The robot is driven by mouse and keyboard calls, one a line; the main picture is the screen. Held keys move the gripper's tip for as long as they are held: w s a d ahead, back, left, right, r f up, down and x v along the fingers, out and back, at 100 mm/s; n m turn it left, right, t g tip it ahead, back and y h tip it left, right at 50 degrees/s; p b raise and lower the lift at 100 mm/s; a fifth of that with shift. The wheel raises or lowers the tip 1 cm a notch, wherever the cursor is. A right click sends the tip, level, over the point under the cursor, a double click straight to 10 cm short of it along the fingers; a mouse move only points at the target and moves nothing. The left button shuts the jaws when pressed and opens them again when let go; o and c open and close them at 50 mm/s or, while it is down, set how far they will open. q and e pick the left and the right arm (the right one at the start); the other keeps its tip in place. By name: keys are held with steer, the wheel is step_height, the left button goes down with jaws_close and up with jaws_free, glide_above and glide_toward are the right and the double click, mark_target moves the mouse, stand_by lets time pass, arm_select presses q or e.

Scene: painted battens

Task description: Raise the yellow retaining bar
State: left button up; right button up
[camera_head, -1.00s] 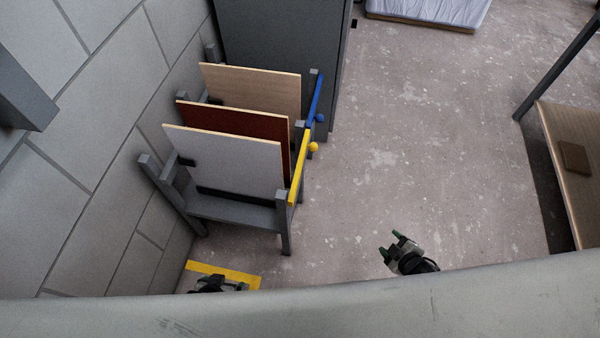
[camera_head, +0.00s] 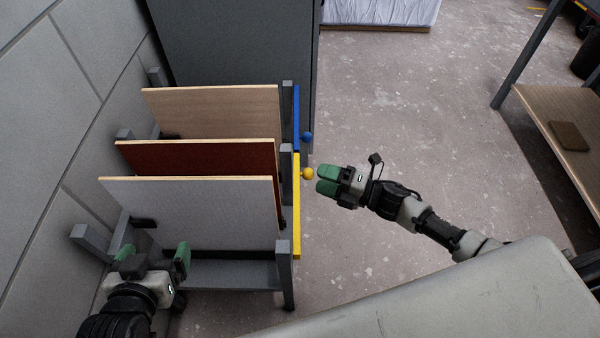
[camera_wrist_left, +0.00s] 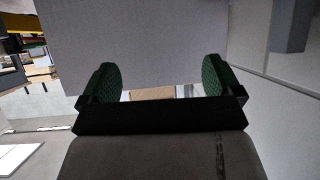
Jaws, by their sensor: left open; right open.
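The yellow retaining bar (camera_head: 297,215) lies along the right side of the grey rack, across the ends of the front slots. Its round yellow knob (camera_head: 307,174) sticks out to the right. My right gripper (camera_head: 322,180) is open, just to the right of the knob, with a small gap or overlap that I cannot tell in depth. My left gripper (camera_head: 153,252) is open and empty at the rack's front left, before the white panel (camera_head: 190,212). In the left wrist view its green fingers (camera_wrist_left: 160,82) stand apart with the pale panel beyond them.
The rack (camera_head: 284,270) also holds a red panel (camera_head: 200,158) and a wooden panel (camera_head: 215,112). A blue bar (camera_head: 296,110) with a blue knob (camera_head: 307,137) sits behind the yellow one. A grey cabinet (camera_head: 235,45) stands behind. Floor (camera_head: 400,110) to the right is clear.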

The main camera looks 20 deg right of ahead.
mark_target(308, 174)
arm_select(q)
steer(key=w+r+t, duration=0.1)
steer(key=d+r+t, duration=0.1)
steer(key=shift+w+r+h+b, duration=0.35)
steer(key=shift+w+h, duration=0.05)
arm_select(e)
steer(key=x, duration=0.6)
steer(key=shift+w+a, duration=0.1)
steer(key=shift+w, duration=0.05)
steer(key=shift+c, duration=0.2)
jaws_close()
